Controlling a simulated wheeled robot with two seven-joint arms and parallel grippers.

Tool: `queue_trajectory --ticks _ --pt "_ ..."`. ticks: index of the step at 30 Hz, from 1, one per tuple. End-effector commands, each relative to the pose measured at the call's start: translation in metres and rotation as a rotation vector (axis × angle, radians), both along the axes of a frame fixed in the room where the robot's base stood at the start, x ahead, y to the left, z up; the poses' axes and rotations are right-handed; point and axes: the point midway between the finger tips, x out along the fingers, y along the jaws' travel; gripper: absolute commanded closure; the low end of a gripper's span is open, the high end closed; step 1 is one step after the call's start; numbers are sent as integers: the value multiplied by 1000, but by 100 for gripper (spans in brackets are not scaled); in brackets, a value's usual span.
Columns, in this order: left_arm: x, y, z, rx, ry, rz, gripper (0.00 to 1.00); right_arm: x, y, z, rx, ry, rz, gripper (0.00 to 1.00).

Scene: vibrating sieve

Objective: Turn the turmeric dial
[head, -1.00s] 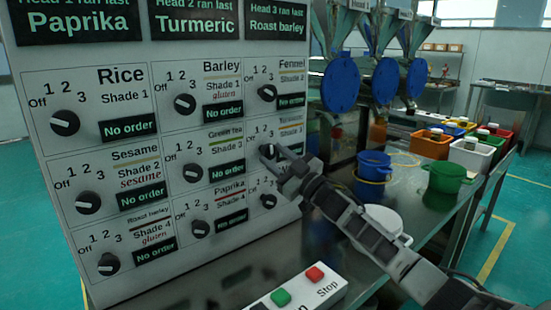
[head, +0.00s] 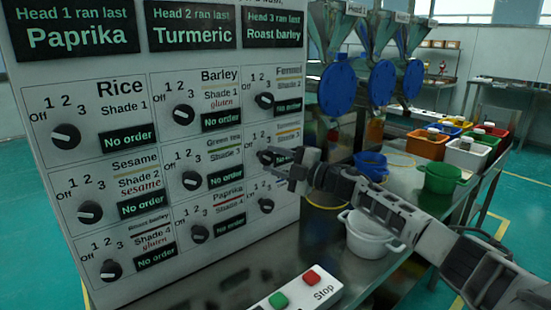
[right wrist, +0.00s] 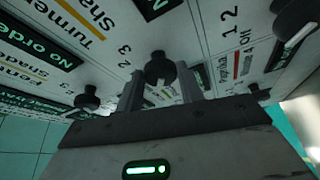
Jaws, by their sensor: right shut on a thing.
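The turmeric dial (head: 264,157) is a round black knob in the right column of the white panel, below the Fennel dial. My right gripper (head: 272,163) reaches it from the right and is shut on it. In the right wrist view the dial (right wrist: 160,68) sits between the two fingers (right wrist: 160,88), with the numbers 2 and 3 beside it. The arm and fingers partly cover the turmeric label and hide its order display. The dial's pointer setting cannot be read clearly. My left gripper is not in view.
Other black dials crowd close by, including Fennel (head: 264,101) above and another (head: 266,206) below. A control box with a green button (head: 278,299) and a red button (head: 312,278) lies in front. A white pot (head: 366,238) stands beneath my right arm.

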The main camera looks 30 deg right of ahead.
Motion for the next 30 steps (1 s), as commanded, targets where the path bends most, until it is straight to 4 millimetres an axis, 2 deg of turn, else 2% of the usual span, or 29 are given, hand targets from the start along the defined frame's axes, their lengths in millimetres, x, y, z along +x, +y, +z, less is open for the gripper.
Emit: queue_trajectory --ticks 9,24,25,26,27,30 --pt "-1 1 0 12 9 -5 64 0 0 1 -104 -7 1 85" --pt "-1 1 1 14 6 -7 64 0 0 0 -120 -9 1 85" --pt "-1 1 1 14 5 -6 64 0 0 0 -120 -9 1 54" --pt "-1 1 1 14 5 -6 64 0 0 0 -120 -9 1 46" --pt "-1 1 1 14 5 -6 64 0 0 0 -119 -8 1 41" --pt "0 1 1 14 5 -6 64 0 0 1 -118 -9 1 41"
